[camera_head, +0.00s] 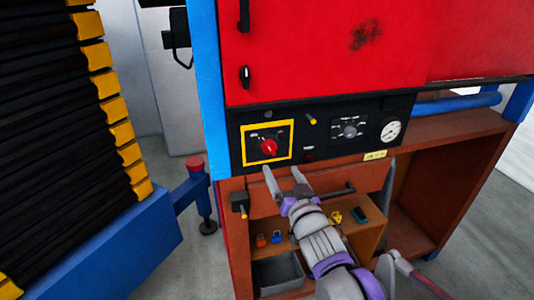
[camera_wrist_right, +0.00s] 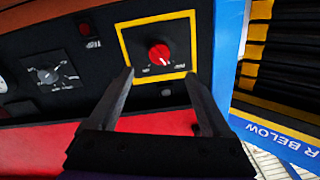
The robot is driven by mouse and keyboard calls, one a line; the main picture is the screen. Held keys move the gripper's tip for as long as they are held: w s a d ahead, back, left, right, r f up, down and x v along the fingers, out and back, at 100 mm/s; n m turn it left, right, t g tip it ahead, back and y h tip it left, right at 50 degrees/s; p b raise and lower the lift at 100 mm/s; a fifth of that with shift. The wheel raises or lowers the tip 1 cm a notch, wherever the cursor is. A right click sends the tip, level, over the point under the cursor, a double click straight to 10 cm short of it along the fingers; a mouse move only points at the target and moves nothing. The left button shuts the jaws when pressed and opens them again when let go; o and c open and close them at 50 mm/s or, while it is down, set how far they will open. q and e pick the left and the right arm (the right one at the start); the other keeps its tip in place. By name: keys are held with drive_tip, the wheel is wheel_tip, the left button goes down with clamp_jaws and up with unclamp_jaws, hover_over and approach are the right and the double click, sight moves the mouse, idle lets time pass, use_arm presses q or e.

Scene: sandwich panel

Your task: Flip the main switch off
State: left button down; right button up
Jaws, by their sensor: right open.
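The main switch (camera_head: 269,147) is a red rotary knob in a yellow square frame (camera_head: 290,142) on the black panel. It also shows in the right wrist view (camera_wrist_right: 159,54), where the frame of that view looks turned upside down. My right gripper (camera_head: 283,178) is below the switch in the head view, fingers apart and empty, pointing up at the panel. In the right wrist view its fingers (camera_wrist_right: 160,84) reach toward the lower edge of the yellow frame, with the knob between and beyond them. I see no contact with the knob. My left gripper is not in view.
A second dial (camera_head: 350,130) and a round white gauge (camera_head: 391,131) sit right of the switch. A red cabinet door (camera_head: 310,50) is above. A shelf below holds small coloured items and a grey bin (camera_head: 278,272). A blue post (camera_head: 208,90) stands left.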

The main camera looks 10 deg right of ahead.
sight(271, 152)
drive_tip(key=w+p, duration=0.1)
drive_tip(key=w, duration=0.9)
drive_tip(key=shift+w+a, duration=0.1)
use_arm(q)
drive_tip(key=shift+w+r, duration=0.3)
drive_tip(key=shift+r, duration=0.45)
